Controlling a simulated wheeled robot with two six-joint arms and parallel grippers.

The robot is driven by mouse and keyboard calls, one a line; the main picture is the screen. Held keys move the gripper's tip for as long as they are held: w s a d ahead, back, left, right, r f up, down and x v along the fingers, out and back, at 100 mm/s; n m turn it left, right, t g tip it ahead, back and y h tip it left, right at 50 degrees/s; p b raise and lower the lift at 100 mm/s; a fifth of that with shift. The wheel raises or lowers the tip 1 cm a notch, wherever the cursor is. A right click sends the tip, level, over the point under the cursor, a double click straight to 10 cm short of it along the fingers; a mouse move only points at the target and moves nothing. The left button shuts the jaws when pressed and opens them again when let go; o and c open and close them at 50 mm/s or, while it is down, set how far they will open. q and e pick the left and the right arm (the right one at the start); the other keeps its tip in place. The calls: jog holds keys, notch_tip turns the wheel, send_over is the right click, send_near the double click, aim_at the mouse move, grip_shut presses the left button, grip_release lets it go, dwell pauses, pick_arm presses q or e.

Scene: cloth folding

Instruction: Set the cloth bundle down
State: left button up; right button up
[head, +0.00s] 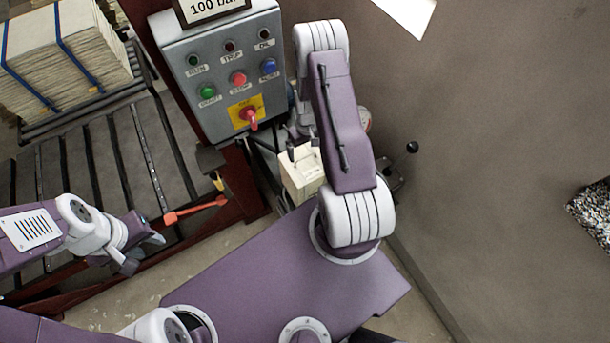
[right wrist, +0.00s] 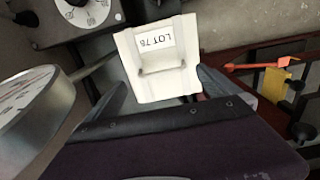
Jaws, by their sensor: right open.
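A cream block (head: 301,178) with creased faces, possibly the cloth bundle, is below my right gripper (head: 303,148) in the head view. In the right wrist view the same block (right wrist: 158,78) carries a label reading LOT 76. My right gripper (right wrist: 160,95) is open, with its dark fingers spread apart on either side of the block's near end. I cannot tell whether they touch it or what supports it. My left gripper (head: 143,252) is empty at the left, over the slatted bed, with its fingers apart.
A grey control panel (head: 180,90) with buttons stands behind. A blue-strapped cloth stack (head: 85,50) sits at top left by the slatted bed (head: 110,150). A red-orange lever (head: 195,209) projects near the left gripper. A round gauge (right wrist: 38,105) is close on the right wrist view's left.

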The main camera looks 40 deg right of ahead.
aim_at(306, 157)
jog(key=shift+f, duration=0.25)
notch_tip(306, 157, down, 5)
jog(key=shift+w+a+p, duration=0.1)
jog(key=shift+w+p, duration=0.05)
jog(key=shift+p, duration=0.75)
jog(key=shift+r, duration=0.1)
jog(key=c, duration=1.9)
jog(key=shift+w+r, duration=0.1)
jog(key=shift+r, duration=0.05)
